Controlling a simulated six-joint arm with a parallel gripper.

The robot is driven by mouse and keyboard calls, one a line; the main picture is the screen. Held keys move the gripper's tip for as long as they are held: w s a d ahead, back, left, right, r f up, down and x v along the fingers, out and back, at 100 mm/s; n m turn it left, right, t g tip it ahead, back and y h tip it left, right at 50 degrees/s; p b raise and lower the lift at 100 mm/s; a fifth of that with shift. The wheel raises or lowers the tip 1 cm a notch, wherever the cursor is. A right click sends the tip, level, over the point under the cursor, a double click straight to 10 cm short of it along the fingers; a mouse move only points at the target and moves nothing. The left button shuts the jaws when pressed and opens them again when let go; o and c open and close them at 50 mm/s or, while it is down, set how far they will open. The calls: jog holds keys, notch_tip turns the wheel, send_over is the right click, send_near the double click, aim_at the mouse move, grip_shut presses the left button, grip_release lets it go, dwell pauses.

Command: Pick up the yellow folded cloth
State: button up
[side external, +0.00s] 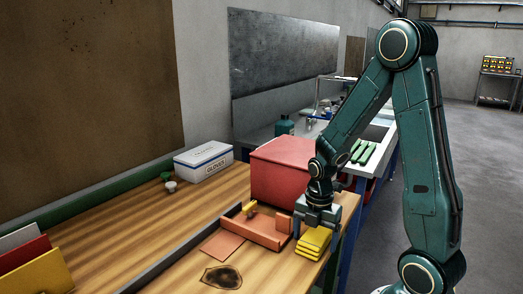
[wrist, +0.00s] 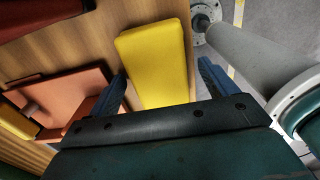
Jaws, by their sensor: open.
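The yellow folded cloth (side external: 313,243) lies on the wooden bench near its right edge, looking like a stack of several flat layers. In the wrist view the cloth (wrist: 155,60) is a yellow rectangle in the middle. My gripper (side external: 318,222) is over the cloth, pointing down. In the wrist view my gripper (wrist: 162,72) is open, with one blue finger on each side of the cloth's near part. Whether the fingers touch the cloth I cannot tell. The cloth's near end is hidden behind the gripper body in the wrist view.
An orange tray (side external: 268,240) with a small yellow object stands left of the cloth. A red box (side external: 283,172) stands behind. A flat orange piece (side external: 222,246) and a dark stain (side external: 222,277) lie at the front. A glove box (side external: 204,162) is at the back.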

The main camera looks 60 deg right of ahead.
aim_at(315, 236)
jog(key=shift+c, duration=0.3)
jog(key=c, duration=1)
jog(key=shift+r, duration=0.15)
notch_tip(315, 236, up, 20)
jog(key=shift+f, duration=0.1)
dwell(0.5)
